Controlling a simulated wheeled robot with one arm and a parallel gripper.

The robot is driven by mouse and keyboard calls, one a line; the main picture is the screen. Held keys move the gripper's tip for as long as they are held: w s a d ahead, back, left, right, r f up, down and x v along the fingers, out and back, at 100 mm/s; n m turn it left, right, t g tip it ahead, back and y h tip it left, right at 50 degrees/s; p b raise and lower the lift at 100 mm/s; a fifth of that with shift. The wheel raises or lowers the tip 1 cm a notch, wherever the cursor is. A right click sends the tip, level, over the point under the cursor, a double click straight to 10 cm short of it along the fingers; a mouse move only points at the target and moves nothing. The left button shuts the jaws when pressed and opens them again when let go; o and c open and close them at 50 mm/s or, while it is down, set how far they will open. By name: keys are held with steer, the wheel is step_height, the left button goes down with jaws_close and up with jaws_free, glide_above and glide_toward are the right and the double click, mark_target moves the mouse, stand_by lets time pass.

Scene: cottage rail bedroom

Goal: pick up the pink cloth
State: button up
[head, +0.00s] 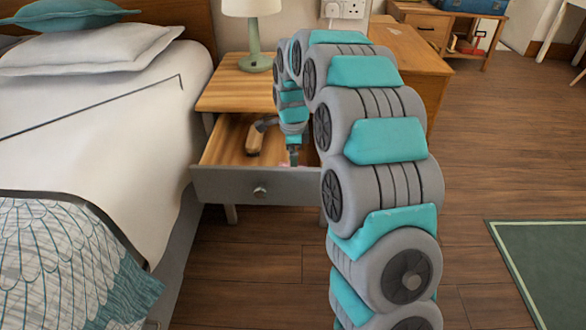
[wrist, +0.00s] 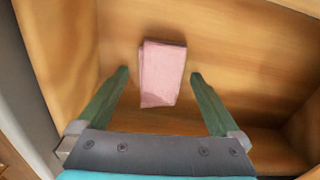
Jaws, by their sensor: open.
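The pink cloth (wrist: 162,73) lies folded into a narrow rectangle on the wooden bottom of the open drawer in the wrist view. In the head view only a small bit of pink (head: 284,164) shows beside my gripper (head: 293,158). In the wrist view my gripper (wrist: 159,80) is open, with one green finger on each side of the cloth. The fingers appear apart from the cloth; their height above it cannot be told. The drawer (head: 225,186) is pulled out of the bedside table (head: 230,92).
A wooden brush-like object (head: 255,140) lies in the drawer to the left of my gripper. A green lamp (head: 254,40) stands on the bedside table. The bed (head: 95,110) is close on the left. Bare floor (head: 470,170) and a green rug (head: 550,260) are on the right.

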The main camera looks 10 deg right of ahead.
steer(key=c, duration=1.4)
step_height(320, 180, up, 10)
